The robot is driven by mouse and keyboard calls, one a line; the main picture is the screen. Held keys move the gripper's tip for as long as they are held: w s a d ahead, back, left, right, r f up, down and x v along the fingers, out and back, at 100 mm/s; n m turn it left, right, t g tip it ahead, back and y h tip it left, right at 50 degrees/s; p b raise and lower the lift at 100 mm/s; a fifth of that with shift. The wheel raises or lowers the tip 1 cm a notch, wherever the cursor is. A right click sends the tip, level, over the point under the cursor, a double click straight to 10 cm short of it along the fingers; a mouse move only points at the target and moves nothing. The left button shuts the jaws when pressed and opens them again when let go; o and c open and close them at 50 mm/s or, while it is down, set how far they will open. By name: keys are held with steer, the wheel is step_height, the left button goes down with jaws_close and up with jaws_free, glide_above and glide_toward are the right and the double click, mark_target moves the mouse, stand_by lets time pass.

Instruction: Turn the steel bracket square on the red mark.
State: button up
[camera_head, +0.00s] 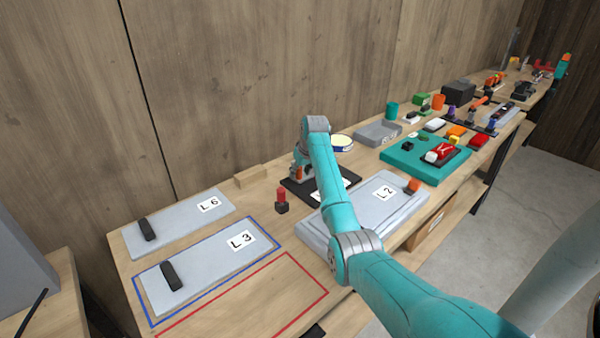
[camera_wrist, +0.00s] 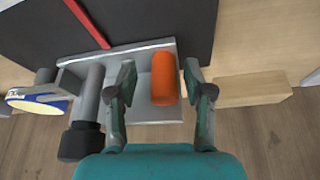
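The steel bracket (camera_wrist: 150,108) is a grey angled plate with a raised long edge, at the edge of a black board (camera_wrist: 170,20). The red mark (camera_wrist: 88,24) is a slanting line on the board, and its lower end meets the bracket's edge. The bracket's edge slopes up to the right in the wrist view and does not line up with the red line. My gripper (camera_wrist: 158,74) is open over the bracket. An orange cylinder (camera_wrist: 164,78) shows between its fingers, nearer the right one; contact cannot be told. In the head view my arm mostly hides the bracket.
A grey rod with a black end (camera_wrist: 82,135) and a white-and-blue disc (camera_wrist: 38,98) lie left of my gripper. A wooden block (camera_wrist: 250,88) is at right. In the head view, a red-topped black piece (camera_head: 281,200) and the L2 plate (camera_head: 385,205) stand close by.

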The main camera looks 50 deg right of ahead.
steer(key=v, duration=1.2)
steer(key=shift+c, duration=0.3)
